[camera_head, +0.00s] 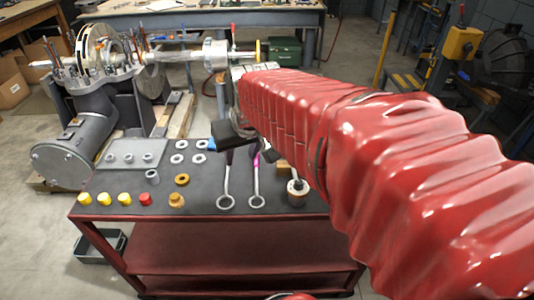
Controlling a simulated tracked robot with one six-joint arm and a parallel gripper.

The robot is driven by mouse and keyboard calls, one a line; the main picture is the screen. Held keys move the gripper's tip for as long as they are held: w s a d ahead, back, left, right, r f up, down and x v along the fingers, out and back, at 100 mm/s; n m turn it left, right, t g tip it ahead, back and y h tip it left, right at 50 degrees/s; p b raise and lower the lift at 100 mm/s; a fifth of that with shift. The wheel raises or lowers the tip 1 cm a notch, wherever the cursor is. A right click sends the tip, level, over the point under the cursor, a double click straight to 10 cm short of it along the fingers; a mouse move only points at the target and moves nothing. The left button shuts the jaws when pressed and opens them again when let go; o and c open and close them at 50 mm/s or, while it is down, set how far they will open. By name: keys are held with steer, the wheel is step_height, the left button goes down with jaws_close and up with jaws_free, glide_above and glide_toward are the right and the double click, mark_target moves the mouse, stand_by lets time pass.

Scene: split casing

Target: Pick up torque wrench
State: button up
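Two ring-ended tools lie side by side on the dark top of the red cart (200,232): one with a plain grey shaft (226,190) and one with a magenta band (257,185). I cannot tell for sure which is the torque wrench. Their rings point to the front edge; their far ends are partly hidden under my gripper. My gripper (250,145) is above the far end of these tools. Its dark fingers look apart, with nothing seen between them. My red-sleeved arm hides the cart's right side.
Yellow and red caps (125,199), metal rings (177,158) and a grey plate (132,153) lie on the cart's left. A canister (296,192) stands right of the tools. A large casing with a shaft (100,95) is behind left. A workbench (165,15) is at the back.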

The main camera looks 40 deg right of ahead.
steer(key=w+d+f+m, duration=0.1)
steer(key=w+d+f, duration=0.3)
steer(key=d, duration=0.8)
steer(key=w+d+f+m+g+h, duration=0.1)
steer(key=w+d+f, duration=0.3)
steer(key=d, duration=0.8)
steer(key=shift+w+f+m, duration=0.2)
steer(key=shift+f+m, duration=0.15)
steer(key=shift+m, duration=0.45)
steer(key=shift+x, duration=4.25)
steer(key=shift+f, duration=0.1)
steer(key=shift+x, duration=2.55)
steer(key=shift+c, duration=0.4)
